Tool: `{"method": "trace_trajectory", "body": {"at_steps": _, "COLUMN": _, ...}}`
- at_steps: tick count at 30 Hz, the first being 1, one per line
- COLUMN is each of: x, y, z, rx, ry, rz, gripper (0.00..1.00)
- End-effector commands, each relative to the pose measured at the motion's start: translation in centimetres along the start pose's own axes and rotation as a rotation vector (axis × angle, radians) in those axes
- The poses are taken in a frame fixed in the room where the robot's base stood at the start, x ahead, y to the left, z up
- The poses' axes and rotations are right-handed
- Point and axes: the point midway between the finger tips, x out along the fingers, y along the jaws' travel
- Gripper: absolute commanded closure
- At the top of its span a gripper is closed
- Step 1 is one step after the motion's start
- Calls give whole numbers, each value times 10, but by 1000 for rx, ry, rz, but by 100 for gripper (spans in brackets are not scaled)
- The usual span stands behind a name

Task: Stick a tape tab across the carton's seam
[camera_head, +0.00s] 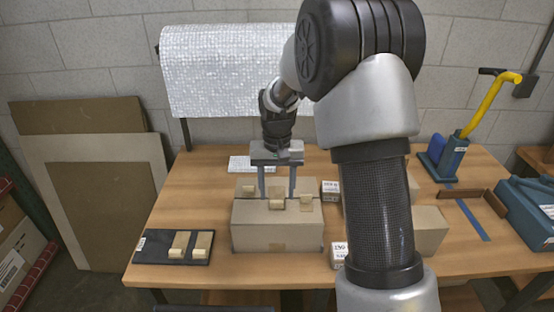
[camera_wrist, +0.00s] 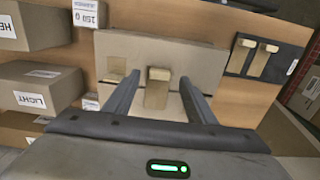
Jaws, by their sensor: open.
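The carton (camera_head: 255,238) is a closed brown box near the table's front edge; its top and one side also show in the wrist view (camera_wrist: 195,58). My gripper (camera_head: 278,196) points down over the carton's top, fingers apart. A tan tape tab with a pale block end (camera_wrist: 157,92) lies on the carton between the open fingers, apparently untouched. Two more tabs (camera_head: 179,244) (camera_head: 202,244) lie on a black board (camera_head: 150,248).
Small white labelled boxes (camera_head: 330,190) and a larger brown box (camera_head: 430,230) stand right of the carton, partly behind my arm. A blue tool with a yellow handle (camera_head: 490,105) stands at the back right. The table left of the carton, behind the board, is clear.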

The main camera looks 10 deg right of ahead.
Motion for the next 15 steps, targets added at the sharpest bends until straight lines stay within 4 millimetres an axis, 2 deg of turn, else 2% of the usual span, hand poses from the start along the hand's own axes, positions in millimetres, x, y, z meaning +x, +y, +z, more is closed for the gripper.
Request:
{"method": "trace_trajectory", "body": {"at_steps": 1, "x": -14, "y": 0, "z": -2, "rx": 0, "ry": 7, "rz": -1, "gripper": 49}}
{"method": "trace_trajectory", "body": {"at_steps": 9, "x": -82, "y": 0, "z": -1, "rx": 0, "ry": 6, "rz": -1, "gripper": 49}}
{"method": "trace_trajectory", "body": {"at_steps": 15, "x": -120, "y": 0, "z": 0, "rx": -1, "ry": 3, "rz": -1, "gripper": 49}}
